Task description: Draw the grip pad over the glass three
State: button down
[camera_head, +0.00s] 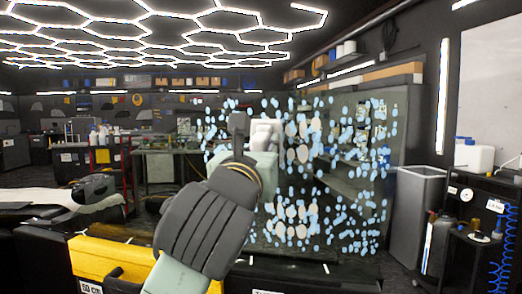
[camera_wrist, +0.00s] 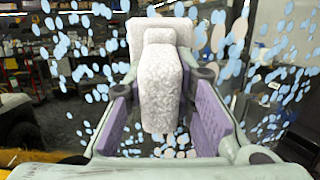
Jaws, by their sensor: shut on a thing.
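The grip pad (camera_wrist: 158,75) is a white, speckled block with a wider flat plate at its far end. It stands between the purple-lined fingers of my gripper (camera_wrist: 163,112), which is shut on it. In the head view the white pad (camera_head: 266,133) shows at the end of my gripper (camera_head: 258,162), partly behind my arm. The glass (camera_head: 345,165) is a large upright clear sheet covered with pale blue and whitish spots. The pad is in front of its left part. I cannot tell whether the pad touches the glass. My arm hides part of the sheet's lower left.
A grey bin (camera_head: 418,215) stands right of the glass, beside a dark cart (camera_head: 475,225) with bottles and a blue coiled hose. A yellow and black bench edge (camera_head: 110,262) lies in front at lower left. A workbench (camera_head: 160,160) stands behind, left of the glass.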

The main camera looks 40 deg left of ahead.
jog(key=shift+w+a+r, duration=0.15)
jog(key=shift+w+a, duration=0.15)
jog(key=shift+w, duration=0.35)
dwell(0.4)
jog(key=shift+w+d+b, duration=0.2)
jog(key=shift+w+d, duration=0.1)
jog(key=shift+d, duration=0.3)
jog(key=shift+w+d+b, duration=0.2)
jog(key=shift+w+d, duration=0.1)
jog(key=shift+d, duration=0.3)
jog(key=shift+w+d+b, duration=0.2)
jog(key=shift+w+d, duration=0.1)
jog(key=shift+d, duration=0.3)
jog(key=shift+w+d+b, duration=0.2)
jog(key=shift+w+d, duration=0.2)
jog(key=shift+d, duration=0.25)
jog(key=shift+w+d+b, duration=0.25)
jog(key=shift+w+d, duration=0.1)
jog(key=shift+d, duration=0.3)
jog(key=shift+w+d+b, duration=0.2)
jog(key=shift+w+d, duration=0.2)
jog(key=shift+d, duration=0.25)
jog(key=shift+s+d, duration=0.2)
jog(key=shift+s, duration=0.05)
jog(key=b+v, duration=0.2)
jog(key=v, duration=0.3)
jog(key=shift+s, duration=0.15)
